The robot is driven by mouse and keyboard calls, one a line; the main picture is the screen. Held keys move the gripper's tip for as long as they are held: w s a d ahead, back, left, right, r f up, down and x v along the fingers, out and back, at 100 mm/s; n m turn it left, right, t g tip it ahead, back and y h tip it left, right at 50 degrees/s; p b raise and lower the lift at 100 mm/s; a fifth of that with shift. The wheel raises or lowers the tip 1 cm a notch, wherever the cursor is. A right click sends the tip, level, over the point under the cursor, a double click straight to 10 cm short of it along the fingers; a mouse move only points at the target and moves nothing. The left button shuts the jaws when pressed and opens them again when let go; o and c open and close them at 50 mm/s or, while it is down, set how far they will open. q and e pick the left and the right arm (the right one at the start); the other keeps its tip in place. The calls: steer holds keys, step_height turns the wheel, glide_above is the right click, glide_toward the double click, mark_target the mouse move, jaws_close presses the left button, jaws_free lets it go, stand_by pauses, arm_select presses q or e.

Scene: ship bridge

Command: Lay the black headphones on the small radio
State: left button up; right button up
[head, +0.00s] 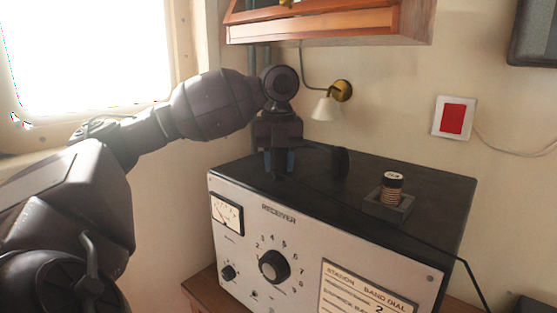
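The radio, a box with a white front marked RECEIVER (300,232), has a dark flat top. The black headphones are at the back left of this top; one round ear cup (340,163) stands out to the right of my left gripper (279,165). A thin dark band runs from that cup toward the gripper. My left gripper points down at the top, with blue fingertips on either side of a dark part that looks like the other end of the headphones. Whether the fingers press on it is unclear. My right gripper is out of view.
A small dark block with a copper coil (392,187) stands on the radio's top at the right. A black cable (425,240) runs over the top and off the right edge. A wall lamp (328,106) and a wooden shelf (330,25) are above.

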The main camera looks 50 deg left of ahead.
arm_select(q)
steer(key=o, duration=0.4)
steer(key=shift+r, duration=5.4)
